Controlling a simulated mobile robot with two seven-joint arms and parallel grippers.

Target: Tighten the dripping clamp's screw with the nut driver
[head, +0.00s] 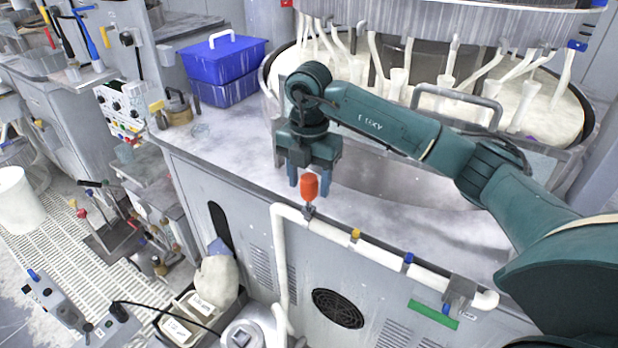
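My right gripper (309,184) comes in from the right and points down above the front edge of the grey worktop. Its two blue-grey fingers stand apart. A nut driver with an orange handle (311,187) stands upright between or just in front of the fingertips, with a narrow gap seen on each side. Its lower end meets a dark fitting on the white pipe (330,227). Along the pipe sit a clamp with a yellow part (355,234) and one with a blue part (408,258). I cannot make out any drip. My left gripper is not in view.
Blue bins (223,72) and a brass padlock-like item (178,108) stand at the worktop's back left. A large round basin (455,100) with several white spouts lies behind my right arm. A grey bracket (459,291) is on the pipe's right end. The worktop's left part is mostly clear.

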